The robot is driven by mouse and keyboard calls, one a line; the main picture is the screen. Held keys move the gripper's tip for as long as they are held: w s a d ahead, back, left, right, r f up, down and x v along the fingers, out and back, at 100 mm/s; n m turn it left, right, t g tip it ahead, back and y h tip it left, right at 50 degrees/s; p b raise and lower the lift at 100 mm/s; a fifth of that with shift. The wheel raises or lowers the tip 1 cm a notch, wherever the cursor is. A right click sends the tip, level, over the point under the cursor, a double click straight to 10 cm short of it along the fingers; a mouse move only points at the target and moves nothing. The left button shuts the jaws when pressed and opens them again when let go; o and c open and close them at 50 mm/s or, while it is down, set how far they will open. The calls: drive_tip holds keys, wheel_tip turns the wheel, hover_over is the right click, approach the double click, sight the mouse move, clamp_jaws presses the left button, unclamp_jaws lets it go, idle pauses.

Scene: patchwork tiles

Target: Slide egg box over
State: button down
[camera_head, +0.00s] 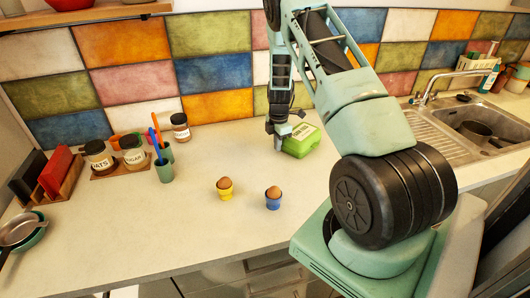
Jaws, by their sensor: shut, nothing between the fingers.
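The green egg box (300,142) lies closed on the pale counter towards the back, with a light label on its lid. My gripper (279,146) is shut and empty, pointing down beside the left end of the egg box. I cannot tell whether it touches the box. Part of the box's right side lies close to my arm in the picture.
A yellow egg cup (225,194) and a blue egg cup (272,202), each with an egg, stand nearer the front. A green toothbrush cup (165,172), jars (132,153) and a pan (18,230) are to the left. The sink (480,125) is right.

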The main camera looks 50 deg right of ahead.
idle(0.3)
drive_tip(key=a, duration=0.1)
drive_tip(key=w+a, duration=0.1)
drive_tip(key=a, duration=0.2)
drive_tip(key=shift+w+r, duration=0.15)
drive_tip(key=shift+w, duration=0.2)
wheel_tip(320, 180, up, 10)
drive_tip(key=b, duration=0.3)
drive_tip(key=shift+s+d+b, duration=0.15)
drive_tip(key=shift+b, duration=0.2)
